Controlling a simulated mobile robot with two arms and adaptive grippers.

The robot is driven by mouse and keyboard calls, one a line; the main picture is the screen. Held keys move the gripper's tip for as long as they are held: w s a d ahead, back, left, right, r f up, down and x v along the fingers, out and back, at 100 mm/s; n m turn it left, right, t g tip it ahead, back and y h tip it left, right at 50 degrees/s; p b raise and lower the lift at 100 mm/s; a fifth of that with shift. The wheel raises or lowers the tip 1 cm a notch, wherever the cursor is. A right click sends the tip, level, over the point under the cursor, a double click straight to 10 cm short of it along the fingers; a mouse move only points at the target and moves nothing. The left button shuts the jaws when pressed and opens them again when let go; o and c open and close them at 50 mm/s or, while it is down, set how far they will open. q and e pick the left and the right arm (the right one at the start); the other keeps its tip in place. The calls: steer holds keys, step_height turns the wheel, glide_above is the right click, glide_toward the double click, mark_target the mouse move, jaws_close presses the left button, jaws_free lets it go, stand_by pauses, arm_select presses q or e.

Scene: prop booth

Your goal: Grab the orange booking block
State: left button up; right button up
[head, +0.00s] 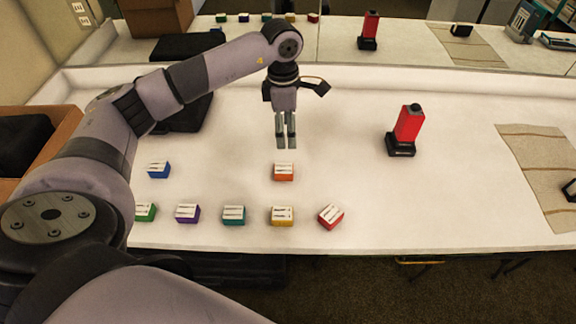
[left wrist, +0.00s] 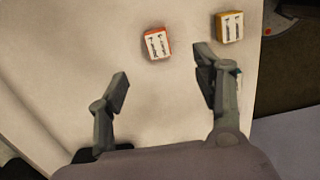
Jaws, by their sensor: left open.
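The orange booking block (head: 284,173) lies on the white table, with a white label on top. My left gripper (head: 286,147) points down above the table, just behind the block in the head view. Its fingers are apart with nothing between them. In the left wrist view the orange block (left wrist: 157,44) lies beyond the two fingertips (left wrist: 162,68), roughly between their lines and apart from both. My right gripper is in neither view.
A blue block (head: 158,171) lies to the left. A front row holds green, purple, teal (head: 234,216), yellow (head: 282,216) and red (head: 330,216) blocks. A red device on a black base (head: 406,130) stands right. Table between is clear.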

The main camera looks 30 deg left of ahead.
arm_select(q)
steer(key=a, duration=0.2)
steer(key=b, duration=0.7)
glide_above(284, 168)
steer(key=shift+y, duration=0.3)
step_height(284, 168, down, 11)
steer(key=shift+s+a+r, duration=0.1)
steer(key=shift+s, duration=0.05)
step_height(284, 168, down, 6)
steer(key=b, duration=0.4)
steer(key=shift+c, duration=0.2)
steer(key=c, duration=1.2)
